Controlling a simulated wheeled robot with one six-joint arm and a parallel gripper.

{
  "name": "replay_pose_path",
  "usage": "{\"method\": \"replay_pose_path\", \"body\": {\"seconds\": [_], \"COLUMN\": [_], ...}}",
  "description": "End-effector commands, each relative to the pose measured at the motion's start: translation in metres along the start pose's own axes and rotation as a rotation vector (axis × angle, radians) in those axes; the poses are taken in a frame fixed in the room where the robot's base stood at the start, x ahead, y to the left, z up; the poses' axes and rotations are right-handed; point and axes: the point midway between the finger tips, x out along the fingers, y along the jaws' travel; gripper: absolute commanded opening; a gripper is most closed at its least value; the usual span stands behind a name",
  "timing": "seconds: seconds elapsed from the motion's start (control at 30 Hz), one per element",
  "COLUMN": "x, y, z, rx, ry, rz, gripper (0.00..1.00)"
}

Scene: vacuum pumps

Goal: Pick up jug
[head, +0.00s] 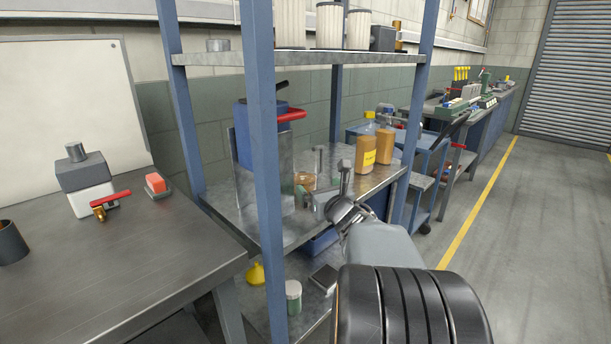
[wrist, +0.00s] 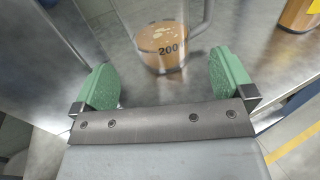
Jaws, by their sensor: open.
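The jug (wrist: 163,47) is a clear vessel holding brown liquid, with a "200" mark on its side and a clear handle on its right. It stands on the metal middle shelf (head: 285,232). In the head view the jug (head: 305,181) is small and partly hidden by my gripper. My gripper (wrist: 165,82) is open, its two green-padded fingers spread left and right. The jug is just ahead of the gap between the fingertips, apart from both. In the head view my gripper (head: 325,185) reaches over the shelf from the right.
Two amber bottles (head: 366,155) stand on the shelf to the right of the jug. A blue container with a red handle (head: 291,116) stands behind a metal plate at left. A blue rack post (head: 264,170) rises in front. An upper shelf (head: 300,57) lies overhead.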

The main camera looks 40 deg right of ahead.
Motion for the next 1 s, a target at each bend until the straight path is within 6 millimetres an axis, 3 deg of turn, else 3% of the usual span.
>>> {"method": "replay_pose_path", "body": {"seconds": [0.2,0.53,0.8,1.0], "x": [0.035,0.057,0.093,0.102], "y": [-0.001,0.002,0.005,0.004], "z": [0.000,0.000,0.000,0.001], "rx": [0.003,0.004,0.005,0.004], "ry": [0.000,0.000,0.001,0.001], "rz": [-0.001,0.001,0.002,0.001], "gripper": [1.00,1.00,1.00,1.00]}}
